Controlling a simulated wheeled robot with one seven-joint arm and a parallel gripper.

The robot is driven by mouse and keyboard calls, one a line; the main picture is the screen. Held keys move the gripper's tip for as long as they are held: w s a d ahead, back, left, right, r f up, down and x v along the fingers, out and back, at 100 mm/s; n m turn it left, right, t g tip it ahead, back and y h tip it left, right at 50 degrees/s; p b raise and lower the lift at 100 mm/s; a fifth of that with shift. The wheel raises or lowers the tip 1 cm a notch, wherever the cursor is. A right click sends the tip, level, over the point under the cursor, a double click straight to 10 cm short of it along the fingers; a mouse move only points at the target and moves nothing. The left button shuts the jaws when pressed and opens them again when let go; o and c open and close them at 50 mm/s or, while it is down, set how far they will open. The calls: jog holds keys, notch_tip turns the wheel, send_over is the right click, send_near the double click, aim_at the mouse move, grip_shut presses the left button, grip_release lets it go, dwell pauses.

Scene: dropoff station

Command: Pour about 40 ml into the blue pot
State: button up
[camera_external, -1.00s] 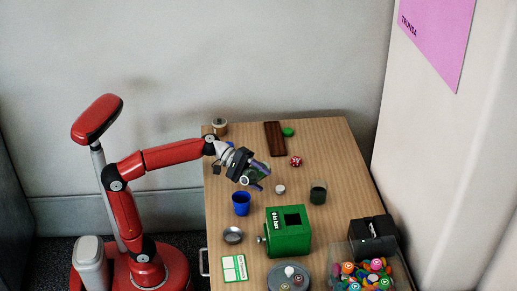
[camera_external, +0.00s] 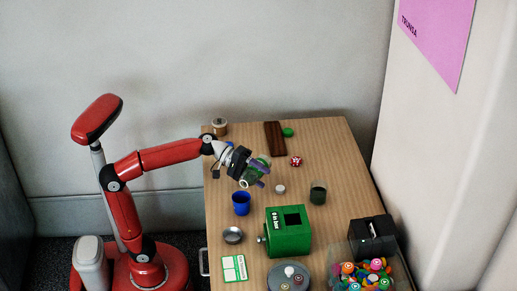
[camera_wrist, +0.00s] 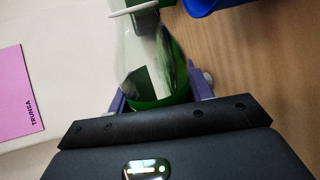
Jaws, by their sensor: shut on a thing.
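My gripper (camera_external: 258,175) is shut on a clear vessel (camera_external: 249,178) holding green liquid. The vessel is tilted above the table, behind and slightly right of the blue pot (camera_external: 241,209). In the wrist view the clear vessel (camera_wrist: 155,75) sits between the purple fingers, with green liquid (camera_wrist: 162,104) towards the gripper end. The blue pot (camera_wrist: 205,5) is cut off at the top edge of that view. The blue pot stands upright on the table; its contents cannot be made out. No stream of liquid is visible.
A green box (camera_external: 289,243) stands in front of the blue pot, and a small metal dish (camera_external: 233,236) lies nearby. A dark green jar (camera_external: 318,197) and a white lid (camera_external: 280,189) are to the right. Another blue thing is partly hidden behind my arm.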

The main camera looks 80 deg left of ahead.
jog(key=shift+r+m, duration=0.25)
jog(key=shift+m, duration=0.15)
dwell(0.5)
jog(key=shift+w+a, duration=0.5)
jog(key=shift+a, duration=0.05)
dwell(0.7)
jog(key=shift+f+m+y, duration=0.1)
jog(key=shift+m+y, duration=0.2)
jog(key=shift+m, duration=0.3)
dwell(1.2)
jog(key=shift+a+n, duration=0.15)
jog(key=shift+n, duration=0.55)
jog(key=shift+f+n+h, duration=0.4)
jog(key=shift+f+n, duration=0.2)
jog(key=shift+n, duration=0.1)
jog(key=shift+s+d+r+n+g+h, duration=0.1)
jog(key=shift+d+r+n+g+h, duration=0.1)
jog(key=shift+n+g+h, duration=0.3)
dwell(0.6)
